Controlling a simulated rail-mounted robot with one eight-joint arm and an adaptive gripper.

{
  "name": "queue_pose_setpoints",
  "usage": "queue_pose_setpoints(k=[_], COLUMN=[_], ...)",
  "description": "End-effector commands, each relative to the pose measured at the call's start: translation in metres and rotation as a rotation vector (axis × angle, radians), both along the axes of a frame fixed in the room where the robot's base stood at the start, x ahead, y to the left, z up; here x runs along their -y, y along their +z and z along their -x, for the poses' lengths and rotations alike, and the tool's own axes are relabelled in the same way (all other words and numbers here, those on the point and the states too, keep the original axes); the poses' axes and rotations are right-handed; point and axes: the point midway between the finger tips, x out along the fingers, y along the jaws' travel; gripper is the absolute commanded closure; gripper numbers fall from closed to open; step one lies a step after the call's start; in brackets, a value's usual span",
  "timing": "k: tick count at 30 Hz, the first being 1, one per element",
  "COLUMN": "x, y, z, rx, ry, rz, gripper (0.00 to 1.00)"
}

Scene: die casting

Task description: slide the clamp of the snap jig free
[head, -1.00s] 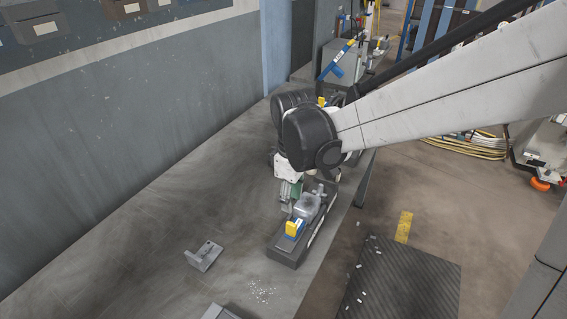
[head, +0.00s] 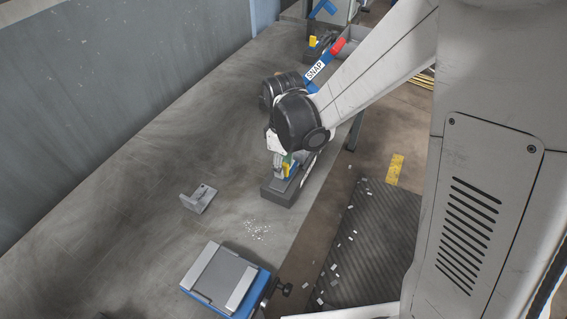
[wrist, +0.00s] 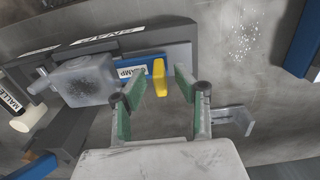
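The snap jig is a long dark grey base (head: 279,194) near the right edge of the bench. The wrist view shows its base (wrist: 185,32) with a grey casting (wrist: 82,80) lying on it. Beside the casting is the clamp, a blue slide (wrist: 132,73) with a partly legible label and an upright yellow tab (wrist: 159,79). My gripper (wrist: 159,86) is open, its two green pads on either side of the yellow tab and apart from it. In the head view my gripper (head: 283,163) is over the jig, and my arm hides much of the casting.
A grey L-shaped bracket (head: 198,199) and scattered white bits (head: 257,230) lie on the bench. A blue and grey fixture (head: 222,276) stands nearer. A blue SNAP lever (head: 315,71) with a red end rises behind. A mallet head (wrist: 20,124) shows beside the jig.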

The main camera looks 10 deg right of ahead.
Motion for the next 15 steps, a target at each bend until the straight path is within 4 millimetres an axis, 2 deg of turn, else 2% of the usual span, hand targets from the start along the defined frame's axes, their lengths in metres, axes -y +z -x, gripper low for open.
queue_pose_setpoints(k=[2, 9, 15], x=[0.0000, 0.0000, 0.0000], y=[0.0001, 0.0003, 0.0003], z=[0.0000, 0.0001, 0.0001], rx=[0.000, 0.000, 0.000], ry=[0.000, 0.000, 0.000], rz=[0.000, 0.000, 0.000], gripper=[0.70, 1.00, 1.00])
